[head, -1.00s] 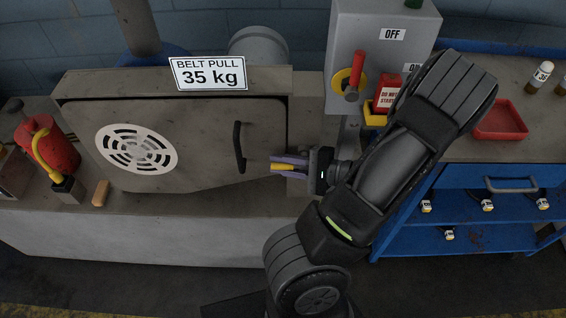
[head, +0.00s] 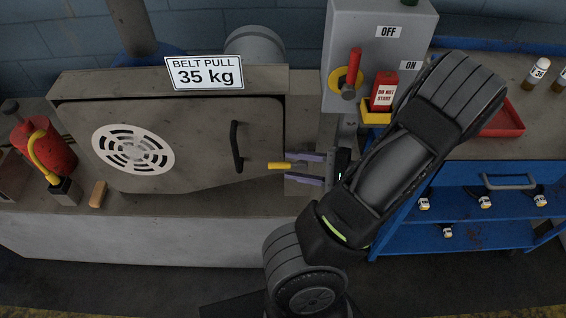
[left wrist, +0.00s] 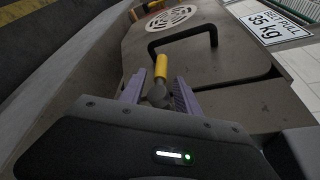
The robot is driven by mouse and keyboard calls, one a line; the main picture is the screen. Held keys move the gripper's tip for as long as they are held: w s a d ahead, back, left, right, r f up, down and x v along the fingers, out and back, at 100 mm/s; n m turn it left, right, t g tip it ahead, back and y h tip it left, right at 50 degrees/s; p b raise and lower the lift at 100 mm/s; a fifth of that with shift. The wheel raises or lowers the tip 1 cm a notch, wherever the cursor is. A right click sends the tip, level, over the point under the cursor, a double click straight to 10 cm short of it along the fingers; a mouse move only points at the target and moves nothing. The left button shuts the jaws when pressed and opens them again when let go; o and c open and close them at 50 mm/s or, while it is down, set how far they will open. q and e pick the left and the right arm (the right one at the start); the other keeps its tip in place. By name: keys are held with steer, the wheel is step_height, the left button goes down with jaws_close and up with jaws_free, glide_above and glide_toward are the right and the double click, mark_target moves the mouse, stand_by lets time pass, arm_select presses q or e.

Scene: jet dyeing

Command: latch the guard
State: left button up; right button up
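The guard (head: 200,125) is a grey panel with a round white vent and a black handle (head: 236,146). It sits flat against its housing. A latch with a yellow grip (head: 279,166) is at its right edge, the grip pointing left, roughly level, over the edge. My left gripper (head: 288,168) is just right of the yellow grip, its purple fingers spread above and below the latch. In the left wrist view the yellow grip (left wrist: 161,68) and its dark base lie between the open fingers, with gaps at both sides. My right gripper is not in view.
A grey switch box (head: 375,50) with a red lever stands behind my arm, with a red tag block (head: 384,90) beside it. A red fire-extinguisher-like can (head: 45,148) and a wooden block (head: 98,194) are at the left. A blue cart (head: 465,215) is at the right.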

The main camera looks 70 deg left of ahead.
arm_select(q)
steer(key=v, duration=0.3)
steer(key=shift+w+d, duration=0.1)
stand_by(0.7)
